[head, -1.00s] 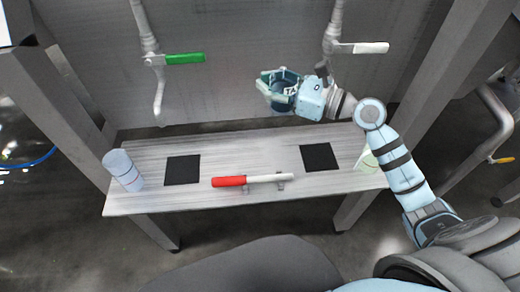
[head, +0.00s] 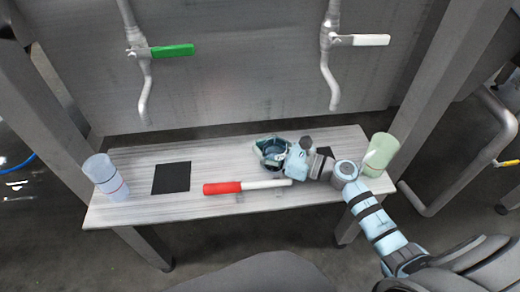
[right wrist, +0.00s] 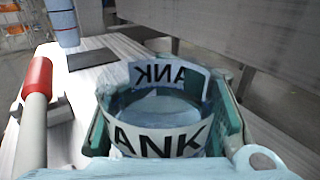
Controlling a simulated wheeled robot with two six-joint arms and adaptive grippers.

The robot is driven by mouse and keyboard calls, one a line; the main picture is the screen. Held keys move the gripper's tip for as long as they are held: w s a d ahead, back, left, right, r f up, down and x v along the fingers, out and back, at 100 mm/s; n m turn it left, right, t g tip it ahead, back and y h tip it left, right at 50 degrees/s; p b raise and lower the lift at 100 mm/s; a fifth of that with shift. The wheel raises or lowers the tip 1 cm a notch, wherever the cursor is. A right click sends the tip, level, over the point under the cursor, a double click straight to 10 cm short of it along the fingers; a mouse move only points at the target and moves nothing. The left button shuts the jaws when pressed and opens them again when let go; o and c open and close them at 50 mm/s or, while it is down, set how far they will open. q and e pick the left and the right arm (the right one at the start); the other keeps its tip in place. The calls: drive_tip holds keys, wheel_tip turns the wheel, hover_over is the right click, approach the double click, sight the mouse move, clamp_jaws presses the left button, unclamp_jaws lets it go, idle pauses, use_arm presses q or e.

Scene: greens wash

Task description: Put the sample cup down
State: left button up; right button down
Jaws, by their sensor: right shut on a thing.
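The sample cup is a clear round cup with a white band reading "TANK" (right wrist: 155,140) in the right wrist view. In the head view the cup (head: 271,150) is small and partly hidden by the fingers. My right gripper (head: 269,152) is shut on the cup, with a green finger on each side of it in the right wrist view (right wrist: 165,115). It is low over the bench, behind the red and white bar. I cannot tell whether the cup's base touches the bench. My left gripper is not in view.
Green-handled (head: 172,50) and white-handled (head: 358,40) taps hang behind.

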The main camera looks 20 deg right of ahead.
drive_tip(key=shift+f, duration=0.1)
drive_tip(key=c, duration=0.9)
unclamp_jaws()
drive_tip(key=shift+c, duration=0.2)
